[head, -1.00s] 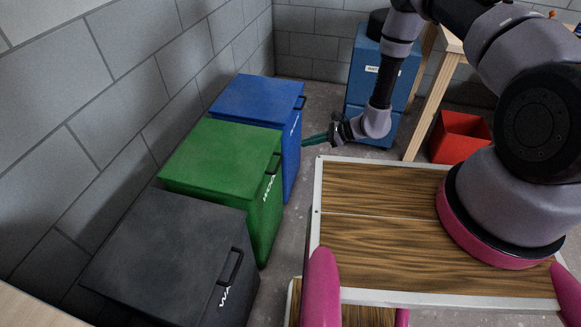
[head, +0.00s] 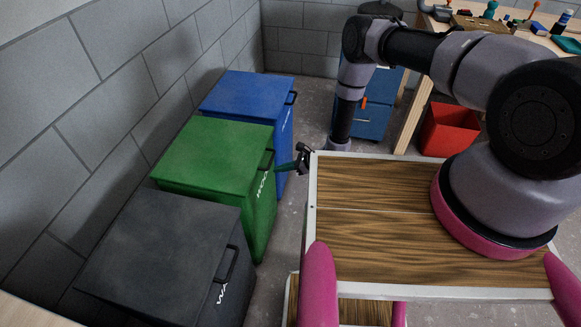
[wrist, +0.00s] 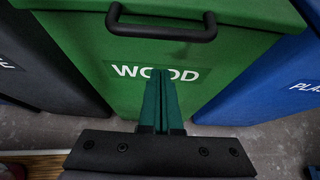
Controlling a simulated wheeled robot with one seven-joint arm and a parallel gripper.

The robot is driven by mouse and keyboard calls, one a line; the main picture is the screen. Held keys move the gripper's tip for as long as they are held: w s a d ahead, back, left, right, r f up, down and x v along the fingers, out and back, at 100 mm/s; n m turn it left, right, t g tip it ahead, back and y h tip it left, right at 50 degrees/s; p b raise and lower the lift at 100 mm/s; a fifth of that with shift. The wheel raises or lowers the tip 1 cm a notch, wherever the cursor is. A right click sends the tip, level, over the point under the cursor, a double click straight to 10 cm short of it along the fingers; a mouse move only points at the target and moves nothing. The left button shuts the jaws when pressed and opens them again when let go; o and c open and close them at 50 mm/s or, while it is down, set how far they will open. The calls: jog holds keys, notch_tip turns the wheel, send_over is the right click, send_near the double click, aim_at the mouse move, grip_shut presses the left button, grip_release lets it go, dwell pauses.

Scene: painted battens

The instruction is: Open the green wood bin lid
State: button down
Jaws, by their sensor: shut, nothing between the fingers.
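The green wood bin (head: 262,215) stands between a dark bin and a blue bin, and its green lid (head: 215,155) is closed. The lid's black bar handle (head: 268,160) is on its right front edge. In the wrist view the handle (wrist: 161,27) lies across the top, above the white WOOD label (wrist: 154,73). My gripper (head: 278,168) has dark green fingers, shut and empty, pointing at the bin's front. In the wrist view the fingertips (wrist: 163,72) overlap the label, below the handle. I cannot tell whether they touch the bin.
The dark bin (head: 160,260) is nearer me and the blue bin (head: 245,95) farther, both lidded. A grey block wall (head: 80,120) rises behind them. A red box (head: 448,130) and a workbench stand at the back right. Bare floor separates the bins from my base.

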jog(key=r, duration=0.3)
jog(key=shift+w+a+r, duration=0.15)
jog(key=shift+a+r, duration=0.15)
jog(key=shift+r, duration=0.1)
